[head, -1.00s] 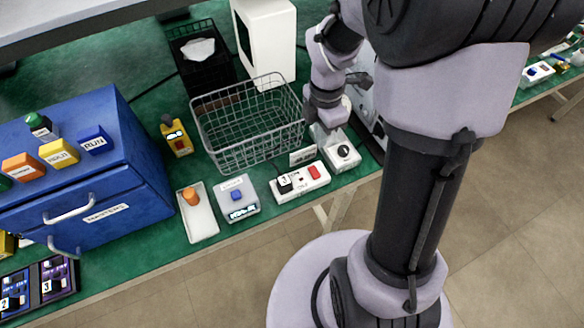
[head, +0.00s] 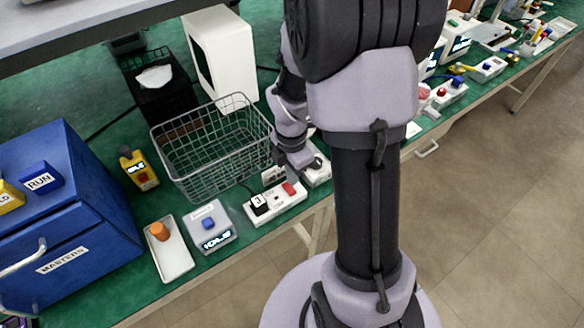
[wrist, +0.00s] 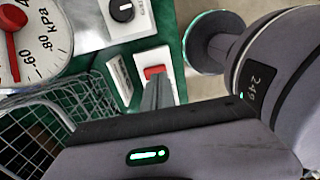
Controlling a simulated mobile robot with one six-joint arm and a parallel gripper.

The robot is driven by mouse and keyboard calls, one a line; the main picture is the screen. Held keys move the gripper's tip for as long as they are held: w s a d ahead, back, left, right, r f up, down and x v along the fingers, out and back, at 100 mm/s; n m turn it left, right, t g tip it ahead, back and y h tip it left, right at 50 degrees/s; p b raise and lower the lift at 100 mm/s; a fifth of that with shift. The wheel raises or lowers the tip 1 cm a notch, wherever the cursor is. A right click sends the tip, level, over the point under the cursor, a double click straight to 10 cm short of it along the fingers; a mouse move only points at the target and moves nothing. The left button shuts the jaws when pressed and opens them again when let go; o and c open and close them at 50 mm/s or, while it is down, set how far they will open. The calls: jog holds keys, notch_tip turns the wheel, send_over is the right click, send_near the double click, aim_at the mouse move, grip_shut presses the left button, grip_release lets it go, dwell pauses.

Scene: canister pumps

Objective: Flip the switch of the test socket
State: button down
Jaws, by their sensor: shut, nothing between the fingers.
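The test socket (head: 262,210) is a white strip on the green bench, with a black plug marked 3 (head: 259,204) at its left. Its red switch (head: 289,188) is at the right end. In the wrist view the red switch (wrist: 154,72) shows just beyond the fingertips of my gripper (wrist: 157,90), which partly cover the socket. My gripper is shut and empty, just above or at the switch; I cannot tell whether it touches. In the head view my gripper (head: 293,168) is right behind the switch end, its tips hard to make out.
A wire basket (head: 215,150) stands close behind and left of the socket. A white unit with a black knob (head: 316,163) is to the right. A grey box with a blue button (head: 208,223) and a white tray (head: 170,250) lie to the left. A pressure gauge (wrist: 30,45) shows in the wrist view.

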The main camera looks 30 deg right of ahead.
aim_at(293, 190)
notch_tip(293, 190, down, 4)
jog(key=shift+r+b, duration=0.15)
jog(key=shift+b, duration=0.6)
